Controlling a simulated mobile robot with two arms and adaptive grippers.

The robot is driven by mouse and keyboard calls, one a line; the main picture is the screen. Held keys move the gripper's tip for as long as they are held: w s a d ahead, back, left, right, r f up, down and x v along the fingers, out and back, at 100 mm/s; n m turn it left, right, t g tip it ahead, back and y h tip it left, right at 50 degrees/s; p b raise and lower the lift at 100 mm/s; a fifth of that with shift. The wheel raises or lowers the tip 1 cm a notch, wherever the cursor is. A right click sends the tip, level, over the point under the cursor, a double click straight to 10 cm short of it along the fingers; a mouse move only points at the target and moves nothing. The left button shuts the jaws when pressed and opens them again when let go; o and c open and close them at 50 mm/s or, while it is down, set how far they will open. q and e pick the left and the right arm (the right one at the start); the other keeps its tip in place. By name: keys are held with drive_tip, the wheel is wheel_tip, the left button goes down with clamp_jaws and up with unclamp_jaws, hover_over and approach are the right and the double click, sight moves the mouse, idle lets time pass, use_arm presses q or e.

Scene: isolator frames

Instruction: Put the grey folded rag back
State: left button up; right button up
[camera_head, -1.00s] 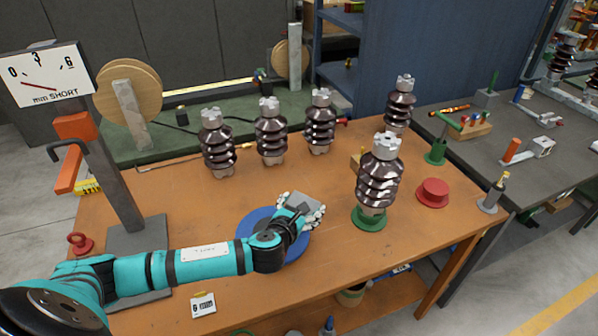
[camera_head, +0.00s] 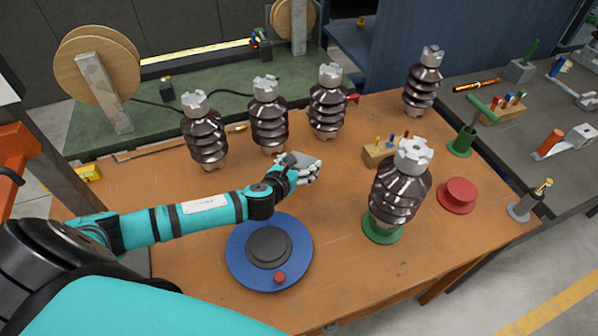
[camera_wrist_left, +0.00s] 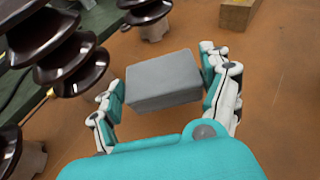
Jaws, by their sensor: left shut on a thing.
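The grey folded rag (camera_wrist_left: 163,80) is a flat grey block between the two fingers of my left gripper (camera_wrist_left: 165,85) in the left wrist view. The gripper is shut on it. In the head view, the rag (camera_head: 303,160) shows partly at the tip of my left gripper (camera_head: 300,170), over the middle of the orange-brown table. Whether the rag touches the table I cannot tell. The left gripper is just in front of the brown insulators. My right gripper is not in view.
Three brown insulators (camera_head: 268,115) stand in a row behind the gripper. Another insulator (camera_head: 400,185) stands on a green base at right. A blue turntable (camera_head: 240,265) with a dark centre is in front. A wooden block with small pegs (camera_head: 375,155) and a red disc (camera_head: 458,195) are to the right.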

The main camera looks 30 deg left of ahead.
use_arm(q)
drive_tip(key=f, duration=0.4)
drive_tip(key=shift+w+a+f, duration=0.1)
drive_tip(key=shift+w+f, duration=0.05)
drive_tip(key=shift+w, duration=0.05)
drive_tip(key=shift+f, duration=0.1)
drive_tip(key=o, duration=0.7)
drive_tip(key=shift+b, duration=0.3)
drive_tip(key=shift+c, duration=0.2)
drive_tip(key=o, duration=0.3)
drive_tip(key=shift+s+r, duration=0.2)
drive_tip(key=shift+s, duration=0.05)
drive_tip(key=v, duration=1)
drive_tip(key=shift+s+b, duration=0.3)
drive_tip(key=shift+b, duration=0.05)
drive_tip(key=shift+s+r, duration=0.25)
drive_tip(key=shift+s, duration=0.1)
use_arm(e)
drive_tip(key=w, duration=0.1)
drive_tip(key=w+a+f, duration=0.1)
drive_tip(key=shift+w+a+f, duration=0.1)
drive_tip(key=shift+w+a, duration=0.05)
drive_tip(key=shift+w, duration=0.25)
